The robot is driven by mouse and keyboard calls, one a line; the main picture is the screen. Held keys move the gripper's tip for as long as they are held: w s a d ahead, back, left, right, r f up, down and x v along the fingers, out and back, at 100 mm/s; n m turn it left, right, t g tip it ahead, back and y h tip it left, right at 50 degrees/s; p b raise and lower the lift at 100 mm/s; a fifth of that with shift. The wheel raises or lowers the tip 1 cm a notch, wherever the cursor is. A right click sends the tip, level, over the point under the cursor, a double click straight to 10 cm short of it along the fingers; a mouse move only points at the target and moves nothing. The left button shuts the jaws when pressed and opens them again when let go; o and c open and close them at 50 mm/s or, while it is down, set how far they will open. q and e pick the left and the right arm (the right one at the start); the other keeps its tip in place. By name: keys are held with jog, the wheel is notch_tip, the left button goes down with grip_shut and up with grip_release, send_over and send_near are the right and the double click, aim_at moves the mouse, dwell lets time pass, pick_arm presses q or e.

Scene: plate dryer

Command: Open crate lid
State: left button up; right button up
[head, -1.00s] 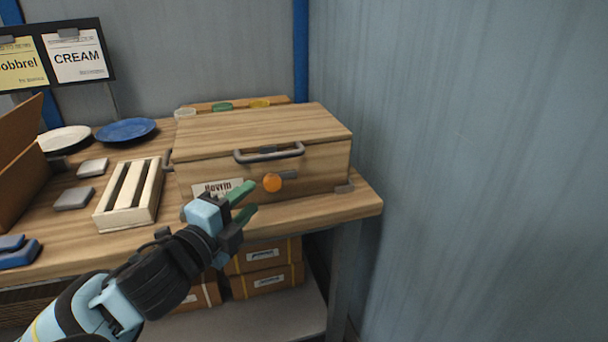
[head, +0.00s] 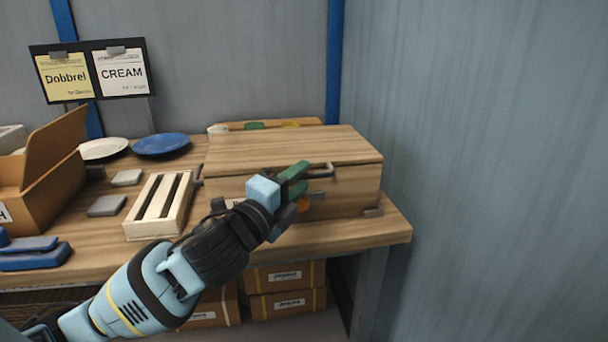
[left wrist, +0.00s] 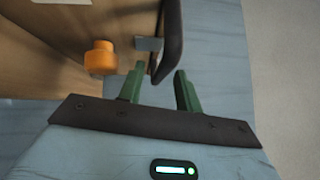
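The wooden crate (head: 345,193) stands on the workbench with its flat lid (head: 290,145) closed. A dark bar handle (head: 325,167) runs along the lid's front edge, partly hidden by my gripper; it also shows in the left wrist view (left wrist: 172,38). An orange knob (head: 303,205) sits on the crate's front below the handle; in the left wrist view the knob (left wrist: 100,58) is left of the fingers. My left gripper (head: 300,179) is open in front of the handle, with the bar's near part at the gap between its green fingertips (left wrist: 160,83). My right gripper is out of view.
A slatted wooden rack (head: 158,207) stands left of the crate. Further left are grey blocks, a blue plate (head: 161,144), a white plate (head: 103,149) and an open cardboard box (head: 55,165). A wall (head: 480,170) rises to the right. Boxes (head: 287,278) sit below.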

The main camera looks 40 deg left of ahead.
pick_arm(q)
jog(key=shift+w+r, duration=0.1)
jog(key=shift+w, duration=1)
grip_shut()
